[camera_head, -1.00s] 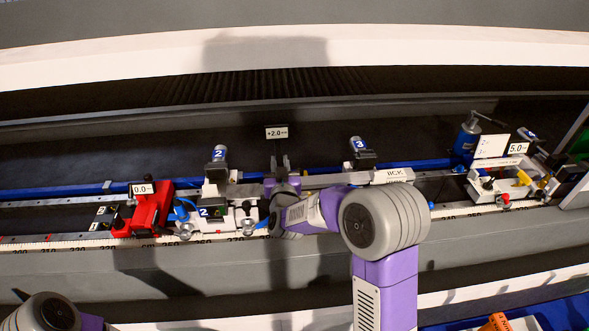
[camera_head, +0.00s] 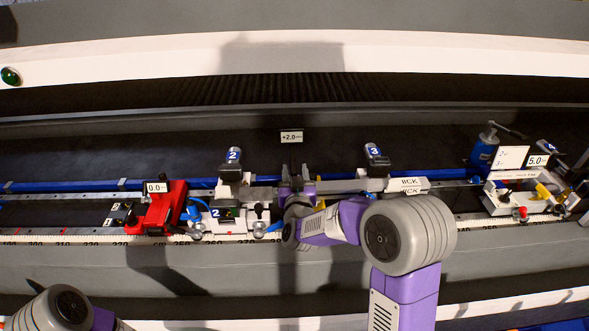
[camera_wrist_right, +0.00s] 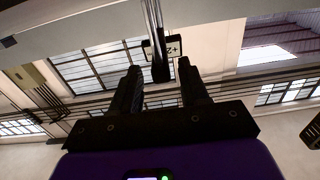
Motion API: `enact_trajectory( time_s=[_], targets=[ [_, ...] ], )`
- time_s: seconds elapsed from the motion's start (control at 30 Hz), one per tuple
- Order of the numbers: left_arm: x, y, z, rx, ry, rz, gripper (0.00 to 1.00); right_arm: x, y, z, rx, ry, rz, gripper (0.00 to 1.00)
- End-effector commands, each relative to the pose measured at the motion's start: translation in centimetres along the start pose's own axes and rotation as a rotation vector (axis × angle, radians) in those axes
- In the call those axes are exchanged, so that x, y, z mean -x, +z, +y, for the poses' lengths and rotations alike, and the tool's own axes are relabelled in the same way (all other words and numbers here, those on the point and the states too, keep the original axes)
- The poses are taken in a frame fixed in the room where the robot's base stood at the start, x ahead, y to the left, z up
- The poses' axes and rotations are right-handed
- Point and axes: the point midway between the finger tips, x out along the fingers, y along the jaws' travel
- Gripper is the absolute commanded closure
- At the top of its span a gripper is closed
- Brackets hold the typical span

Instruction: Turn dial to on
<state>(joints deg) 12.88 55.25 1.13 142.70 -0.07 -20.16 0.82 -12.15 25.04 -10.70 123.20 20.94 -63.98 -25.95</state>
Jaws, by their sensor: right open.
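No dial clearly marked on or off can be made out. A round green knob or button (camera_head: 11,76) sits on the white beam at the far left of the head view; its setting cannot be read. My right gripper (camera_head: 295,172) is at the middle of the rail, below the +2.0 label (camera_head: 291,137), far from the green knob. My left gripper is out of view.
A red clamp (camera_head: 158,208) with a 0.0 label stands on the rail to the left. Blue-numbered clamps 2 (camera_head: 232,160) and 3 (camera_head: 374,158) flank my right gripper. A blue cylinder (camera_head: 484,150) and a 5.0 label (camera_head: 537,160) are at the right.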

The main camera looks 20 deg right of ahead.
Motion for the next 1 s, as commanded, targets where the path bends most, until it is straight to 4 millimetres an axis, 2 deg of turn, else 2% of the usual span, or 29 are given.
enact_trajectory(
  time_s=[0.2,0.4,1.0],
  targets=[
    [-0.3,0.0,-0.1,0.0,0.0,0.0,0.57,3.6,0.0,0.0,-0.001,-0.002,0.0,0.55],
    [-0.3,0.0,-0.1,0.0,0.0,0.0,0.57,5.4,0.0,0.0,0.0,-0.002,0.001,0.55],
    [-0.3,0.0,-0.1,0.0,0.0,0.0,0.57,5.6,0.0,0.0,0.0,-0.001,0.001,0.55]
  ],
)
